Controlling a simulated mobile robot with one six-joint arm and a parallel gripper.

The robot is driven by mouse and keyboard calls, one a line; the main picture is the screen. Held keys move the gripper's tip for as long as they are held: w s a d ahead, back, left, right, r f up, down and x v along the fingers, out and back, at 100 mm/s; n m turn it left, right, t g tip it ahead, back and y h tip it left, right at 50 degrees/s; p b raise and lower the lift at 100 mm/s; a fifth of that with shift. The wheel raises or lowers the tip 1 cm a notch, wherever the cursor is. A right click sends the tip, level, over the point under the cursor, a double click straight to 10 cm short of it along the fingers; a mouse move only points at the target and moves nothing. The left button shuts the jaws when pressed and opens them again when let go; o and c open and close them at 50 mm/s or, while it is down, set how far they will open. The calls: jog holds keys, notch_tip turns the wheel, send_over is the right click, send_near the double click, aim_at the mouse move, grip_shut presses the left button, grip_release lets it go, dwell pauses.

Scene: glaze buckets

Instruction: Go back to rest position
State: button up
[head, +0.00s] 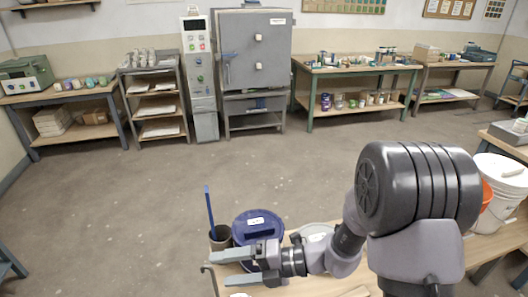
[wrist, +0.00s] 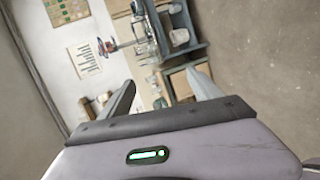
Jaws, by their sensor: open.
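My gripper (head: 238,267) is at the lower middle of the head view, pointing left, with its two fingers apart and nothing between them.
A cup with a blue stick (head: 210,212) stands left of the bucket. A pale round lid (head: 314,231) lies behind my wrist. The floor (head: 150,200) is open toward the kiln (head: 254,50).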

jog(key=s+d+r+n+h, duration=0.65)
jog(key=s+n, duration=0.35)
jog(key=n, duration=0.8)
jog(key=s+d+r+n+t+h, duration=0.1)
jog(key=d+r+n+t+h, duration=0.1)
jog(key=d+n, duration=0.3)
jog(key=s+d+r+n+t+h, duration=0.2)
jog(key=d+n, duration=0.4)
jog(key=n, duration=0.3)
notch_tip(320, 180, up, 2)
jog(key=shift+s+d+r+n+t+h, duration=0.1)
jog(key=shift+s+d+n+t+h, duration=0.2)
jog(key=shift+t+h, duration=0.75)
